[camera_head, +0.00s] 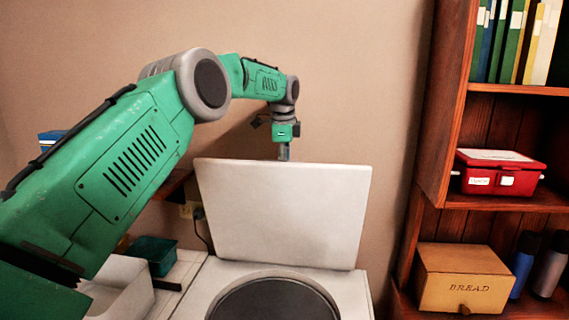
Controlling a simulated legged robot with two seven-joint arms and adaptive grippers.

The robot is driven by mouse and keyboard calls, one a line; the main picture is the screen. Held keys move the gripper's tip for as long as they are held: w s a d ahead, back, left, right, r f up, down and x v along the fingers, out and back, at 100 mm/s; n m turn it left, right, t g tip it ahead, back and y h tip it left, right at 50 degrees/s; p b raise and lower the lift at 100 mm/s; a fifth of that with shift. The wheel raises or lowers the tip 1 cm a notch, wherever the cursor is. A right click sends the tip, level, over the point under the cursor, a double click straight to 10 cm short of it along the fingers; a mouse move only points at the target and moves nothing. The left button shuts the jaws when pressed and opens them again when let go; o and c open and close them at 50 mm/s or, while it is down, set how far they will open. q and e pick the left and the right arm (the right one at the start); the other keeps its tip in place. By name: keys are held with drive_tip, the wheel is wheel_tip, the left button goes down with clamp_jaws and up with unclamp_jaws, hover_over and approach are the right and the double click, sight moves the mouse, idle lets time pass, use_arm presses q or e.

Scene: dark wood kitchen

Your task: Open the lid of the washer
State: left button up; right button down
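The washer (354,291) stands at the bottom centre, with a round dark opening (275,303) in its top. Its white lid (283,212) is raised and stands nearly upright at the back of the washer, near the wall. My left arm comes in from the left and reaches over to the lid's top edge. My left gripper (284,150) points down at the middle of that edge, and its fingertips are hidden at or behind the lid. I cannot tell whether it touches the lid. My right gripper is not in view.
A wooden shelf (430,120) stands at the right with books, a red box (500,173), a yellow bread box (463,279) and bottles. A white bin (125,290) and a green container (153,254) sit left of the washer. A plain wall is behind.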

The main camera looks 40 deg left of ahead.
use_arm(q)
wheel_tip(320, 180, up, 12)
drive_tip(key=s+d, duration=0.1)
drive_tip(key=shift+s+f, duration=0.2)
drive_tip(key=shift+s, duration=0.15)
idle(0.4)
idle(0.4)
